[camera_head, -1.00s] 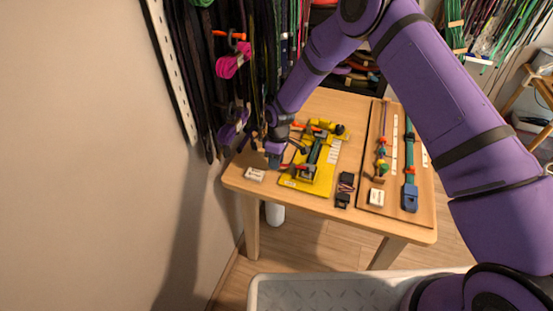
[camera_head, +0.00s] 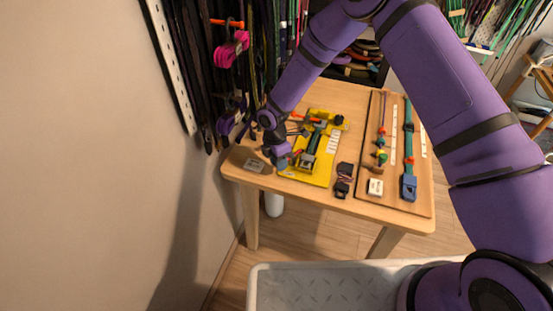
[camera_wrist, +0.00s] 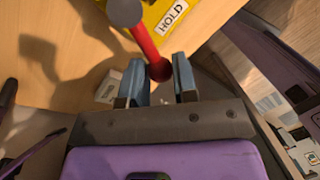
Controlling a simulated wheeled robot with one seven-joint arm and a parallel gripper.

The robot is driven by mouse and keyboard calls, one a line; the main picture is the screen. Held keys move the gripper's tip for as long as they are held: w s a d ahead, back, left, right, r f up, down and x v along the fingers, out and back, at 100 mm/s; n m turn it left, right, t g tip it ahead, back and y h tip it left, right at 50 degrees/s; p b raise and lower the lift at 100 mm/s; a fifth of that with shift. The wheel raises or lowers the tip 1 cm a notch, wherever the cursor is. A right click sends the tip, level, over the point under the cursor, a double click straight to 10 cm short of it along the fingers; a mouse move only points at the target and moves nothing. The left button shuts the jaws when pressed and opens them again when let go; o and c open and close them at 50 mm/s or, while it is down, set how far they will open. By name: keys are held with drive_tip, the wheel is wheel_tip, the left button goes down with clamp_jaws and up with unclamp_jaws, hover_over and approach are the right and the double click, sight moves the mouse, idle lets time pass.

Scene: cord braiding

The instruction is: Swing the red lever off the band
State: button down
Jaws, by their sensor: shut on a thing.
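The red lever (camera_wrist: 145,42) shows in the wrist view, running from a dark pivot to a round red knob. Its knob end lies between the two blue fingertips of my gripper (camera_wrist: 162,78), which is shut on it. In the head view my gripper (camera_head: 279,160) is at the left near corner of the yellow fixture (camera_head: 320,178), and a short bit of the red lever (camera_head: 296,154) shows beside it. A dark green band (camera_head: 312,143) runs along the fixture. Whether the lever touches the band is hidden.
A small white block (camera_head: 254,165) lies on the table left of my gripper. A black clip-like piece (camera_head: 344,180) lies right of the fixture, then a wooden board (camera_head: 397,198) with cords. Hanging cords (camera_head: 232,50) are close on the left.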

drive_tip(key=shift+s+d+n, duration=0.3)
drive_tip(key=shift+d+n, duration=0.05)
drive_tip(key=shift+n, duration=0.45)
drive_tip(key=c, duration=0.9)
unclamp_jaws()
drive_tip(key=r, duration=0.3)
drive_tip(key=w+a+r, duration=0.1)
drive_tip(key=r, duration=0.6)
drive_tip(key=shift+w+a+r, duration=0.15)
drive_tip(key=shift+w+r, duration=0.15)
drive_tip(key=shift+r, duration=0.05)
